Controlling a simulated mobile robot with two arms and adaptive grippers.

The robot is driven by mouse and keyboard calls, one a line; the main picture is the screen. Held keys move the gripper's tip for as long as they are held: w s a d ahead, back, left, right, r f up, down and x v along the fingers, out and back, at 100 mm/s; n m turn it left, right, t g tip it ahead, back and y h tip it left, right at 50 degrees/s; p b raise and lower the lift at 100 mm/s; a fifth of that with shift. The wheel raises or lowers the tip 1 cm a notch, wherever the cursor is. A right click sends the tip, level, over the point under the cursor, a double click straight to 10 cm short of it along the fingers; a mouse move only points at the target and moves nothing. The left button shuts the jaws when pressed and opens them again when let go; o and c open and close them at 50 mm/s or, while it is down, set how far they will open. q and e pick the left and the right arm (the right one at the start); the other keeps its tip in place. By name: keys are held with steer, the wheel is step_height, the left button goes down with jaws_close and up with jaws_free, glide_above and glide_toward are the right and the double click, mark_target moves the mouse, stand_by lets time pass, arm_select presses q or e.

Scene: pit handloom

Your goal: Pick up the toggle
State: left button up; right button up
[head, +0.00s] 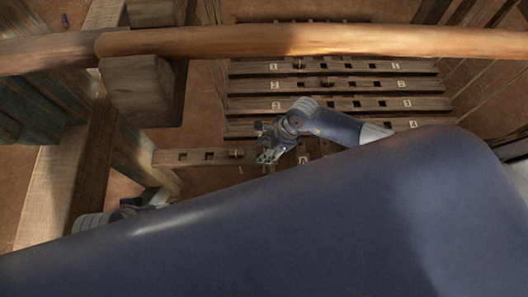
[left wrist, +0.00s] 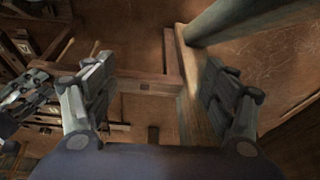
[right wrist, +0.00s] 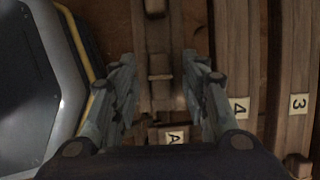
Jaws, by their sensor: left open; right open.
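A small wooden toggle, a short crosspiece (right wrist: 160,77), lies across a narrow slotted plank in the right wrist view. It shows between the fingers of my right gripper (right wrist: 159,66), which is open and apart from it. In the head view a small peg-like piece (head: 237,153) sits on the plank just left of my right gripper (head: 268,154); I cannot tell whether it is the same toggle. My left gripper (left wrist: 157,70) is open and empty in the left wrist view, over wooden beams and brown floor. In the head view it is mostly hidden.
Slotted treadle planks (head: 345,104) with number tags lie side by side behind my right arm. A round wooden beam (head: 300,41) crosses above them. A thick post block (head: 137,90) stands at left. A plate marked A (right wrist: 174,136) lies near the right gripper.

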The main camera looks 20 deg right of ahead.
jaws_close()
steer(key=shift+r, duration=0.1)
